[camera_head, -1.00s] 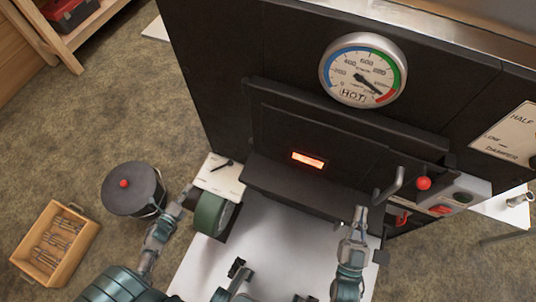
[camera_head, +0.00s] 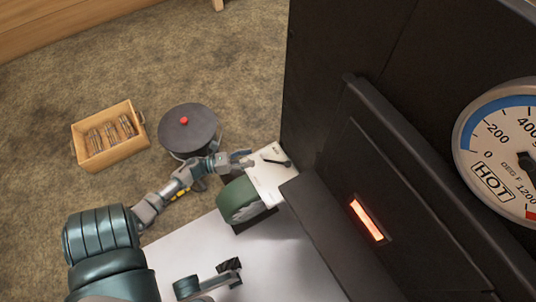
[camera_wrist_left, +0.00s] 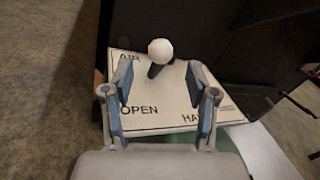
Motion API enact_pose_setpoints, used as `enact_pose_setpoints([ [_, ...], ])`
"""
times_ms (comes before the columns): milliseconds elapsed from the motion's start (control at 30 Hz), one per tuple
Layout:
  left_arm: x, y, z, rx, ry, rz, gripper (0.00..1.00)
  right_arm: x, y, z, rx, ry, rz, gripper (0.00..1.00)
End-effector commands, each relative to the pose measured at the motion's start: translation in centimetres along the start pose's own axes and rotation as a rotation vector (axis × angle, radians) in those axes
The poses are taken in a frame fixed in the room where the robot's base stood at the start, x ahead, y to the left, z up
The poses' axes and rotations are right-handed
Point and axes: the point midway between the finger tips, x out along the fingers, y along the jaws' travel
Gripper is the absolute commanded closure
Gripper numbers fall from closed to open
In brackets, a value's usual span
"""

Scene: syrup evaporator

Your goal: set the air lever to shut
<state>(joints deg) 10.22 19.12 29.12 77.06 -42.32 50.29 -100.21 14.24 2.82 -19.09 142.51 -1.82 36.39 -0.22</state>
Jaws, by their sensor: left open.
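The air lever (camera_wrist_left: 160,50) has a round white knob on a short dark stem in the left wrist view. It stands on a pale plate (camera_wrist_left: 150,92) lettered AIR, OPEN and a partly hidden word starting HA. In the head view the plate (camera_head: 267,181) sits low beside the black evaporator, with the lever's dark stem (camera_head: 278,160) on it. My left gripper (camera_head: 241,158) is at the plate's left edge. In the left wrist view its two fingers (camera_wrist_left: 158,88) are open over the plate, with the knob beyond and between their tips. I cannot tell the lever's exact setting.
A green drum (camera_head: 238,199) is beside the plate, above a white surface (camera_head: 190,248). A black lidded pot (camera_head: 190,128) and a wooden crate (camera_head: 105,139) stand on the floor at left. The black evaporator (camera_head: 330,75), with a glowing slot (camera_head: 367,220) and a gauge (camera_head: 505,150), fills the right.

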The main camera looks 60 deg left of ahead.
Motion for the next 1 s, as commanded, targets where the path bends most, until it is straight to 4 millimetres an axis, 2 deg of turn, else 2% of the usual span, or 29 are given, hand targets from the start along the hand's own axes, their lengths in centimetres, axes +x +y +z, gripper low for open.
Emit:
enact_pose_setpoints([
  [100, 2.5, 0.1, -0.3, 0.001, 0.003, -0.001, 0.42, -0.2, 0.0, 0.3, 0.0, 0.008, -0.003, 1.0],
  [300, 5.4, 0.1, -0.2, 0.001, 0.002, 0.001, 0.42, -0.1, 0.0, 0.3, -0.001, 0.025, -0.008, 1.0],
  [467, 6.3, 0.0, -0.1, 0.0, 0.002, 0.0, 0.42, 0.4, -0.1, 0.1, -0.003, 0.043, -0.013, 1.0],
  [700, 6.5, 0.0, 0.0, 0.0, 0.0, 0.0, 0.42, 0.5, -0.1, 0.1, -0.003, 0.045, -0.014, 1.0],
  [733, 6.5, 0.0, 0.0, 0.0, 0.0, 0.001, 0.44, 0.5, -0.1, 0.1, -0.002, 0.045, -0.014, 1.0],
  [767, 6.4, 0.0, 0.0, 0.0, 0.0, 0.001, 0.52, 0.5, -0.1, 0.1, -0.002, 0.045, -0.014, 1.0],
  [933, 6.4, 0.0, 0.0, 0.0, 0.001, 0.001, 0.94, 0.4, -0.1, 0.1, -0.002, 0.043, -0.014, 1.0],
  [967, 6.4, 0.0, 0.0, 0.0, 0.001, 0.001, 1.0, 0.4, -0.1, 0.1, -0.002, 0.042, -0.014, 1.0],
  [1000, 6.4, 0.0, 0.0, 0.0, 0.001, 0.001, 1.0, 0.4, -0.1, 0.2, -0.002, 0.041, -0.013, 1.0],
])
